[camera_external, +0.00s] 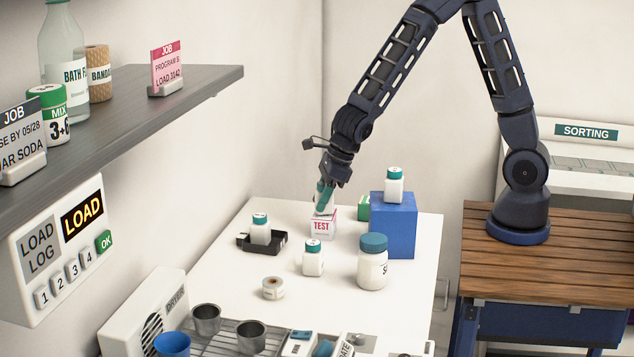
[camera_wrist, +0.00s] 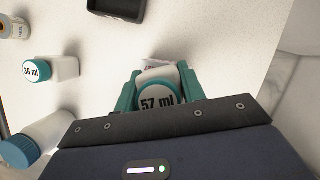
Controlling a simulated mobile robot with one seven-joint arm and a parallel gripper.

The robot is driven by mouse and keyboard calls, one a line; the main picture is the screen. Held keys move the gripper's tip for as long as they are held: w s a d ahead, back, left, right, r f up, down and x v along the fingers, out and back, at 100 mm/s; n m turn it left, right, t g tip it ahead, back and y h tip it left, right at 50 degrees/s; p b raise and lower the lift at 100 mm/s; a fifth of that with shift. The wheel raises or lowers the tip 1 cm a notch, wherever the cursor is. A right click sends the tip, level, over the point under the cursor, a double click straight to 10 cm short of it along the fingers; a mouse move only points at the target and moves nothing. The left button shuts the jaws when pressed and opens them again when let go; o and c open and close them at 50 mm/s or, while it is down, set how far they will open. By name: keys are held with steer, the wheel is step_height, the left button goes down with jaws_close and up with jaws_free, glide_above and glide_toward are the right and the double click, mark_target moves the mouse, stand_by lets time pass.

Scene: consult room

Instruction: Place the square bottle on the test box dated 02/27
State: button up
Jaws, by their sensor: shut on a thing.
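My gripper (camera_external: 325,196) is shut on a white bottle with a teal cap marked 57 ml (camera_wrist: 157,97), which shows between the teal fingers in the wrist view. In the external view the fingers mostly hide this bottle. It is at the top of a white and pink TEST box (camera_external: 323,228) on the white table. I cannot tell whether the bottle touches the box. The date on the box is too small to read. In the wrist view only a sliver of the box (camera_wrist: 158,65) shows beyond the bottle.
A square bottle (camera_external: 260,231) stands in a black tray (camera_external: 277,243). Others stand on the table (camera_external: 313,260) and on a blue block (camera_external: 399,235). A green box (camera_external: 364,208) is close right of the TEST box. A round jar (camera_external: 372,265) and tape roll (camera_external: 273,288) are nearer.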

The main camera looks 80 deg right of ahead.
steer(key=shift+f, duration=0.15)
steer(key=o, duration=1)
steer(key=shift+c, duration=0.2)
steer(key=shift+v, duration=1.15)
steer(key=v, duration=1)
